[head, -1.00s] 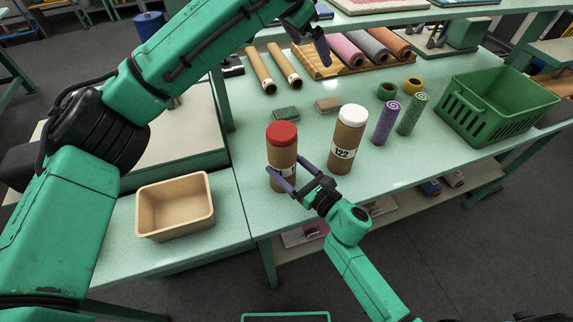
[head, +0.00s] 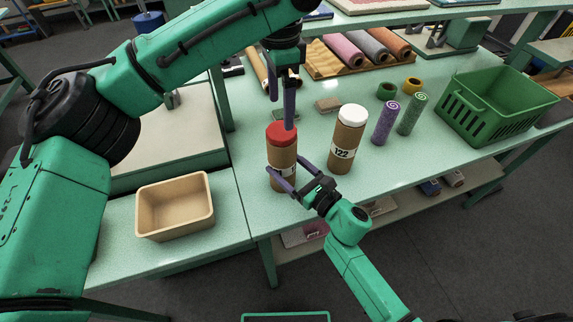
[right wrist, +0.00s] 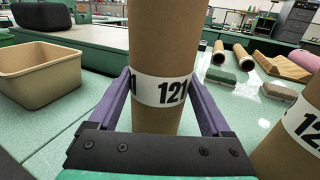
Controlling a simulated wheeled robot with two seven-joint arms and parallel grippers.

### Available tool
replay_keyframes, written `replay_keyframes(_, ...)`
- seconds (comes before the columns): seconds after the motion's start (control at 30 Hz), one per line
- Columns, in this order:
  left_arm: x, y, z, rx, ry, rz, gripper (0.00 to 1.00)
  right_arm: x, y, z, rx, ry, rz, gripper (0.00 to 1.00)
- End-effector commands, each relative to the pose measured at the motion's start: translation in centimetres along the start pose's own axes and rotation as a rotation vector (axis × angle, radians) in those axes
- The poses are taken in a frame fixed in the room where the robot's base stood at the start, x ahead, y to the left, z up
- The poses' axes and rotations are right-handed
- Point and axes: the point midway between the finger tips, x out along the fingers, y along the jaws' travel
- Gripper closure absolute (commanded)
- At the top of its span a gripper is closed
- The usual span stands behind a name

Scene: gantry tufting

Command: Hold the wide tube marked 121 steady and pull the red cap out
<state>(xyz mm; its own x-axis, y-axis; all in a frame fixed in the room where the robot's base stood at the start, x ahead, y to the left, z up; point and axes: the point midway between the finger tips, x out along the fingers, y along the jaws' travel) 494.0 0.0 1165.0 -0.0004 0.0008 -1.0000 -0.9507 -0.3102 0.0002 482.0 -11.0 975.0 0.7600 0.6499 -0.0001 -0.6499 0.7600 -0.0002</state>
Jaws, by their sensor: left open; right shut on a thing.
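The wide cardboard tube marked 121 (head: 284,158) stands upright on the green table, with the red cap (head: 281,133) in its top. My right gripper (head: 294,182) is shut around the tube's lower part. The right wrist view shows its purple fingers on either side of the tube, and the 121 label (right wrist: 166,91) faces that camera. My left gripper (head: 281,92) points down above the red cap with its fingers apart. One finger overlaps the cap in the picture; I cannot tell whether it touches.
A tube marked 122 (head: 347,138) with a white cap stands close to the right. A tan bin (head: 175,206) is at the left front, a green basket (head: 497,106) at the right. Purple (head: 385,123) and green (head: 412,114) rolls stand beyond tube 122.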

Motion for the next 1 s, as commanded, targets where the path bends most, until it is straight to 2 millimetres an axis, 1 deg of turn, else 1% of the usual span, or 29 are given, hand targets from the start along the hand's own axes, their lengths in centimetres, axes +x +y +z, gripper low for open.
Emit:
replay_keyframes(0.2,3.4,0.1,0.0,0.001,0.000,0.004,0.00,0.0,0.0,-0.1,0.000,0.001,0.000,0.77)
replay_keyframes(0.3,4.7,0.1,0.0,0.001,0.000,0.003,0.00,0.0,0.0,-0.1,0.000,0.001,0.000,0.77)
replay_keyframes(0.4,5.6,0.1,0.0,0.002,0.000,0.002,0.00,0.0,0.0,-0.1,0.000,0.001,0.000,0.77)
replay_keyframes(0.57,6.0,0.0,-0.1,0.002,0.001,-0.001,0.00,0.0,0.0,-0.1,0.000,0.001,0.000,0.77)
replay_keyframes(1.0,6.1,0.0,-0.1,0.001,0.001,0.000,0.00,0.0,0.0,-0.1,0.000,0.001,0.000,0.77)
